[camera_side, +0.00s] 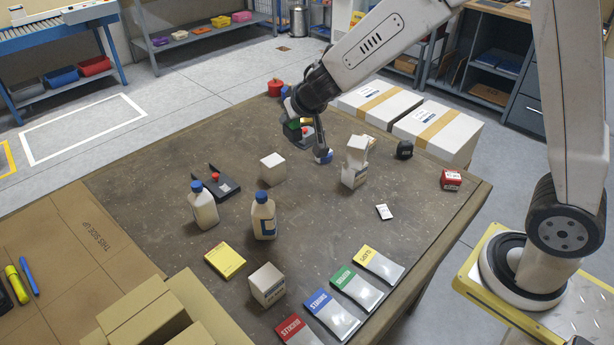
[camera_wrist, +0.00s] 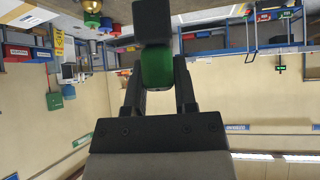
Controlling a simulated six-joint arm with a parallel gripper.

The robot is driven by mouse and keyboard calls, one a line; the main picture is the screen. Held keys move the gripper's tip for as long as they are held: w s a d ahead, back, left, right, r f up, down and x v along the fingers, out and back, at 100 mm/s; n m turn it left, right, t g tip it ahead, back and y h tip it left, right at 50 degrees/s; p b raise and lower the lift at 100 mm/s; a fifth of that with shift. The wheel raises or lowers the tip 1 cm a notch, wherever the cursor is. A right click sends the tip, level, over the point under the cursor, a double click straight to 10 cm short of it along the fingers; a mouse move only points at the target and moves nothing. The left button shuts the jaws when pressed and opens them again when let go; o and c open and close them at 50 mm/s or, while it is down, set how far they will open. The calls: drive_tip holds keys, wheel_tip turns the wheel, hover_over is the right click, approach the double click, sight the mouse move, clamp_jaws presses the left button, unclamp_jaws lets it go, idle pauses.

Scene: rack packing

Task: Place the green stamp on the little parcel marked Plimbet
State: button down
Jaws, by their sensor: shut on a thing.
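My gripper (camera_wrist: 160,88) is shut on the green stamp (camera_wrist: 157,66), a green block with a black part at its end. In the side view my gripper (camera_side: 304,130) is over the far part of the table, with the green stamp (camera_side: 292,129) small and partly hidden. Small white parcels stand on the table: one alone in the middle (camera_side: 272,169), one at the front (camera_side: 268,286) with dark print, and two stacked (camera_side: 354,163) right of my gripper. The print is too small to read, so I cannot tell which is marked Plimbet.
Two bottles with blue caps (camera_side: 203,207) (camera_side: 264,218) stand left of centre. A black pad with a red knob (camera_side: 217,180) lies behind them. Coloured sachets (camera_side: 343,285) line the front right edge. A red box (camera_side: 451,180) and black tape measure (camera_side: 404,149) sit right.

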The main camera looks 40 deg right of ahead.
drive_tip(key=s+d+r, duration=0.1)
drive_tip(key=s+d, duration=0.1)
drive_tip(key=d, duration=0.5)
drive_tip(key=s+d+r, duration=0.1)
drive_tip(key=s+d, duration=0.1)
drive_tip(key=d, duration=0.4)
drive_tip(key=s+d+f+n+y, duration=0.1)
drive_tip(key=s+d+f, duration=0.1)
drive_tip(key=d+f, duration=0.3)
drive_tip(key=s+d+f+n+y, duration=0.1)
drive_tip(key=d+f, duration=0.4)
drive_tip(key=d, duration=0.7)
drive_tip(key=shift+s+d+f, duration=0.15)
drive_tip(key=shift+s+d, duration=0.05)
drive_tip(key=shift+s, duration=0.2)
drive_tip(key=shift+w+d+f, duration=1.05)
drive_tip(key=shift+w+f, duration=0.5)
drive_tip(key=shift+w, duration=0.45)
drive_tip(key=shift+w+d+f, duration=1.1)
drive_tip(key=shift+w+f, duration=0.5)
drive_tip(key=shift+w, duration=0.35)
drive_tip(key=shift+w+d+f, duration=1.05)
drive_tip(key=shift+w+f, duration=0.5)
drive_tip(key=shift+w, duration=0.45)
